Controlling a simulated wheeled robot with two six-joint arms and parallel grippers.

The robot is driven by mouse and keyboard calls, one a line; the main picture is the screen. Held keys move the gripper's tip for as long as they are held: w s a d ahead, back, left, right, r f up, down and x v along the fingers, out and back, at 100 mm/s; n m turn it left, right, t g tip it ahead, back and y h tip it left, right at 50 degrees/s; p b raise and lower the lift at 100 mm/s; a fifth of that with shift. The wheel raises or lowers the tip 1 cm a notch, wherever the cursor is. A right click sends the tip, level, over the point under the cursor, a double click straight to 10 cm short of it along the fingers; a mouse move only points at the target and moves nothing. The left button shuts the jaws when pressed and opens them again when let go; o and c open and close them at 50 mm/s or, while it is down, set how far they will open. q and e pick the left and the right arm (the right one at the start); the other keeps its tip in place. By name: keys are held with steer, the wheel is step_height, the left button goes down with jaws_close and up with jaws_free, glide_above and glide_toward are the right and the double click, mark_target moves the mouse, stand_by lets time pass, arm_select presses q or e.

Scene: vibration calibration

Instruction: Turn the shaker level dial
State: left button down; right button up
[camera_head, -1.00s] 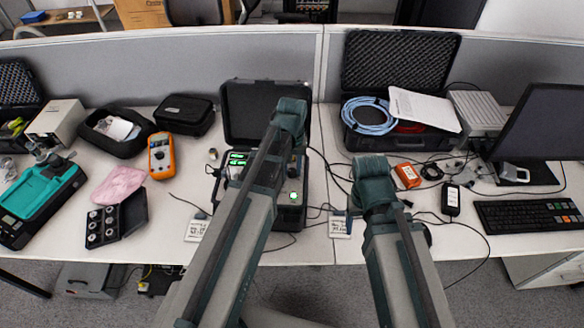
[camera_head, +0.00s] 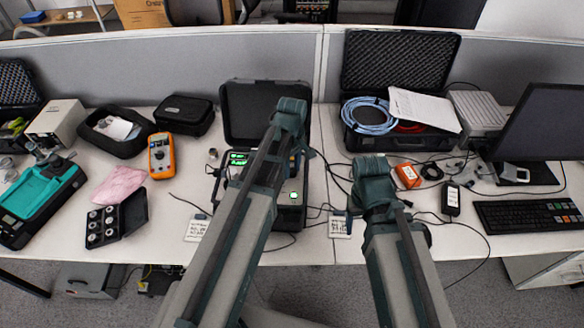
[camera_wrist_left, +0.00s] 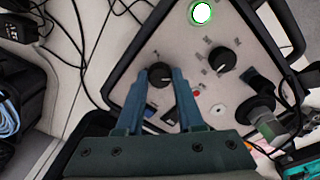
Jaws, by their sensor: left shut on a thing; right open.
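The shaker unit is built into an open black case (camera_head: 250,92) at the middle of the table. Its panel (camera_wrist_left: 187,45) carries two black dials in the left wrist view. My left gripper (camera_wrist_left: 162,76) is shut on one black dial (camera_wrist_left: 159,73), with a blue-grey finger on each side of it. The other dial (camera_wrist_left: 222,60) is free, up and to the right; the dial labels are too small to read. In the head view my left arm hides the held dial. My right gripper (camera_head: 352,212) is open and empty over the table, right of the case.
A round green light (camera_wrist_left: 201,13) glows on the panel. An orange multimeter (camera_head: 161,155), a black parts tray (camera_head: 115,220) and a teal device (camera_head: 38,198) stand to the left. An open case with blue cable (camera_head: 369,118) and a keyboard (camera_head: 530,215) are to the right. Loose cables cross the table.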

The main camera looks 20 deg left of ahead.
mark_target(292, 171)
arm_select(q)
steer(key=shift+n, duration=0.3)
stand_by(0.4)
steer(key=c, duration=0.8)
jaws_free()
steer(key=shift+r, duration=0.15)
step_height(292, 171, up, 14)
steer(key=p, duration=1.3)
steer(key=shift+f+p, duration=0.2)
steer(key=shift+p, duration=0.2)
